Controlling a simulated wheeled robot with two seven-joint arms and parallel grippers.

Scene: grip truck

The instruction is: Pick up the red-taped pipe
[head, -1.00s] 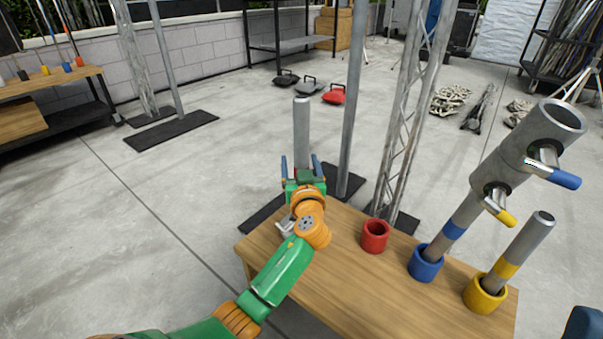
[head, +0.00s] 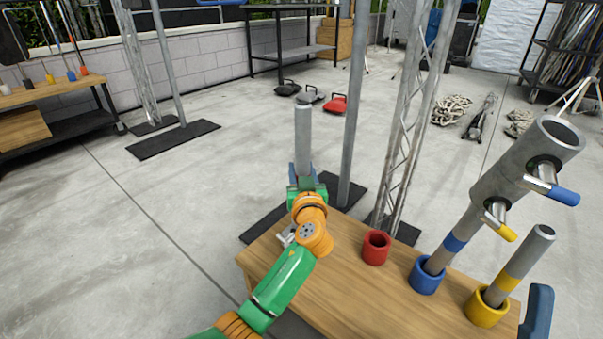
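A grey pipe (head: 303,135) stands upright near the far left corner of the wooden table. No red tape shows on it; its lower part is hidden behind my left gripper. My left gripper (head: 303,176) has a finger on each side of the pipe, close against it, and looks shut on it. A red cup-like holder (head: 376,247) stands empty on the table to the right. Part of my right gripper (head: 538,312), a blue-grey finger, shows at the lower right; its opening cannot be seen.
On the wooden table (head: 335,285), a blue holder (head: 427,274) and a yellow holder (head: 486,306) carry taped pipes. A large grey tube (head: 528,160) with clamps tops the blue-taped pipe. A metal post (head: 352,120) and truss (head: 405,130) stand behind the table.

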